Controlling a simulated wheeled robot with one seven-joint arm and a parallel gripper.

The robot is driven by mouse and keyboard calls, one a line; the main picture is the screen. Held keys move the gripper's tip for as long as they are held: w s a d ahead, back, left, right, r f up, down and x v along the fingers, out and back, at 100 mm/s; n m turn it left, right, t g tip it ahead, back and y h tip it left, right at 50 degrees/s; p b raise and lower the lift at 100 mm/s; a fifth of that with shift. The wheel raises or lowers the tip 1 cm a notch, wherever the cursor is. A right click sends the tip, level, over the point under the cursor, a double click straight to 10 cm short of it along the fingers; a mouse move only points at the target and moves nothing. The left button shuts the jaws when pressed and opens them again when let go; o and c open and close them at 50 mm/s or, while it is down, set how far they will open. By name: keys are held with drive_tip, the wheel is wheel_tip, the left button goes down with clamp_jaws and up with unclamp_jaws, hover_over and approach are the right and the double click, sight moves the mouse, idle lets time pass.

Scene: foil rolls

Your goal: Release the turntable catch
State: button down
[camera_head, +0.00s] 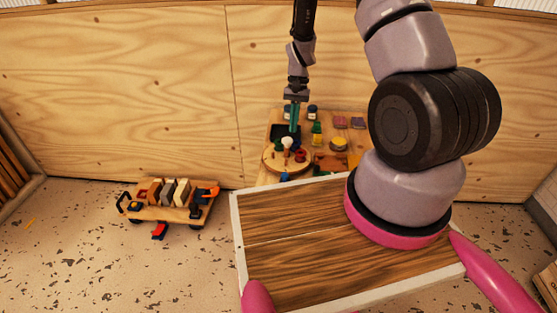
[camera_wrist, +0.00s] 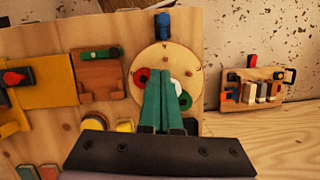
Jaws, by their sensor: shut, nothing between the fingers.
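The turntable (camera_head: 272,162) is a round pale wooden disc on a wooden board. It also shows in the wrist view (camera_wrist: 148,62), with red, white and green-and-blue pieces on it. A blue piece with a dark top, which looks like the catch (camera_wrist: 162,26), stands at the disc's rim; its blue part shows at the near rim in the head view (camera_head: 284,176). My gripper (camera_head: 293,128) points down over the disc, its green fingers together and empty. In the wrist view the fingers (camera_wrist: 163,52) cover part of the disc, short of the blue piece. Whether they touch anything is unclear.
The board (camera_wrist: 50,140) carries a brown block with a green bar (camera_wrist: 100,53), a yellow part with a red knob (camera_wrist: 14,77) and a yellow button (camera_wrist: 125,125). A plywood wall is behind.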

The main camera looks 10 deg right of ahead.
sight(286, 174)
drive_tip(key=shift+w+a+f, duration=0.1)
drive_tip(key=shift+a+f, duration=0.15)
drive_tip(key=shift+f, duration=0.55)
drive_tip(key=x, duration=0.9)
drive_tip(key=shift+s+f, duration=0.2)
drive_tip(key=shift+f, duration=0.2)
drive_tip(key=shift+s+a+f, duration=0.1)
drive_tip(key=shift+s+a, duration=0.2)
drive_tip(key=shift+s, duration=0.25)
drive_tip(key=shift+s+a+f, duration=0.1)
drive_tip(key=shift+s+a, duration=0.15)
drive_tip(key=shift+s, duration=0.3)
drive_tip(key=shift+s+a+f, duration=0.15)
drive_tip(key=shift+s+a, duration=0.2)
drive_tip(key=shift+s, duration=0.3)
drive_tip(key=shift+s+a, duration=0.2)
drive_tip(key=shift+s, duration=0.4)
drive_tip(key=shift+s+a, duration=0.15)
drive_tip(key=shift+s, duration=0.4)
